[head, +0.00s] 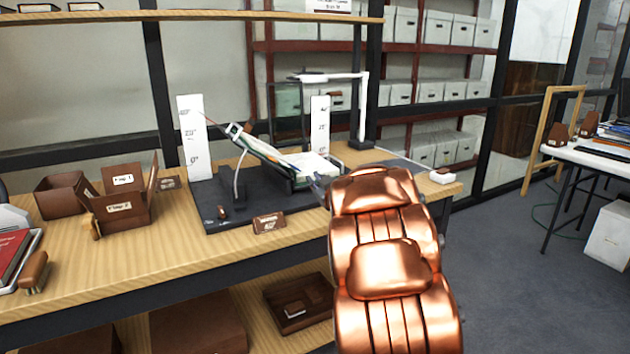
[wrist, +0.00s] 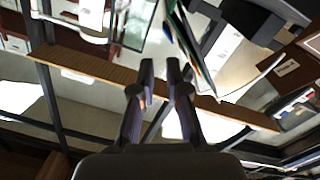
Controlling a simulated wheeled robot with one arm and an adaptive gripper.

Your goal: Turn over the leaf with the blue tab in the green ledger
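The green ledger (head: 262,150) lies open in a dark cradle on a black board on the wooden bench. Its left part is raised at a slant, with a whitish and dark piece at its upper end; pale pages (head: 315,164) show on the right. I cannot make out the blue tab for certain. My gripper (head: 318,184) is at the ledger's right front edge, partly hidden by my copper arm. In the wrist view my gripper (wrist: 160,68) has its fingertips a small gap apart, with nothing visible between them. The ledger's green edge (wrist: 190,50) is just right of them.
White scale cards (head: 192,137) and (head: 320,124) stand beside the cradle. A white lamp-like stand (head: 361,105) rises behind. Brown boxes (head: 120,200) sit at the left; a small label block (head: 268,222) lies in front. An overhead shelf (head: 200,15) crosses above.

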